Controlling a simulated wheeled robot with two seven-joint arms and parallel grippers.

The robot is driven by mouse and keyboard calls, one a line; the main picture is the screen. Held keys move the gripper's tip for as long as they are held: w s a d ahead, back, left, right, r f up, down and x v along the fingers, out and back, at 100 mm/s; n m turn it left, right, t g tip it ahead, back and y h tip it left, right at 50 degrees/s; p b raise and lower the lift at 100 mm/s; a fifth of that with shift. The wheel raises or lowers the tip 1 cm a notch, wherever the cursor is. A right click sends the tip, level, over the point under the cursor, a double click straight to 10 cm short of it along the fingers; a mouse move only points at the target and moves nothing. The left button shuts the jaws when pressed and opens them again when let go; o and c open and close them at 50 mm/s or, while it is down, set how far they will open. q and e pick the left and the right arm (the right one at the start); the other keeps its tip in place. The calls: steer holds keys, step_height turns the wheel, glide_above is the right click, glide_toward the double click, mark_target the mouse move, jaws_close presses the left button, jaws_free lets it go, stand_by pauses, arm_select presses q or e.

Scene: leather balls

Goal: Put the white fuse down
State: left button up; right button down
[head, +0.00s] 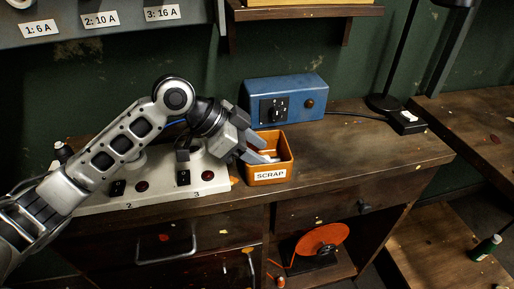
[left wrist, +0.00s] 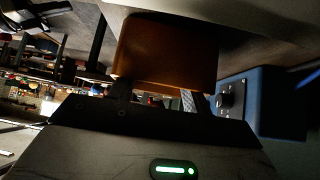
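The orange-brown SCRAP bin (head: 268,175) stands on the bench, and its wall also fills the upper middle of the left wrist view (left wrist: 168,50). My left gripper (head: 266,152) reaches into the bin's opening from the left. In the left wrist view its two fingers (left wrist: 157,98) stand apart, with no fuse clearly visible between them. A small pale shape shows by the fingertips inside the bin; I cannot tell whether it is the white fuse or a fingertip. The bin's floor is mostly hidden. My right gripper is not in view.
A blue box with a dial (head: 286,99) stands behind the bin. A pale fuse panel (head: 150,186) with numbered positions lies left of it, partly under my left arm. A black lamp base (head: 384,103) and small block (head: 406,122) stand at right. The bench right of the bin is clear.

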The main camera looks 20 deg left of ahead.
arm_select(q)
steer(key=shift+r, duration=0.2)
steer(key=v, duration=1.2)
steer(key=shift+r, duration=0.45)
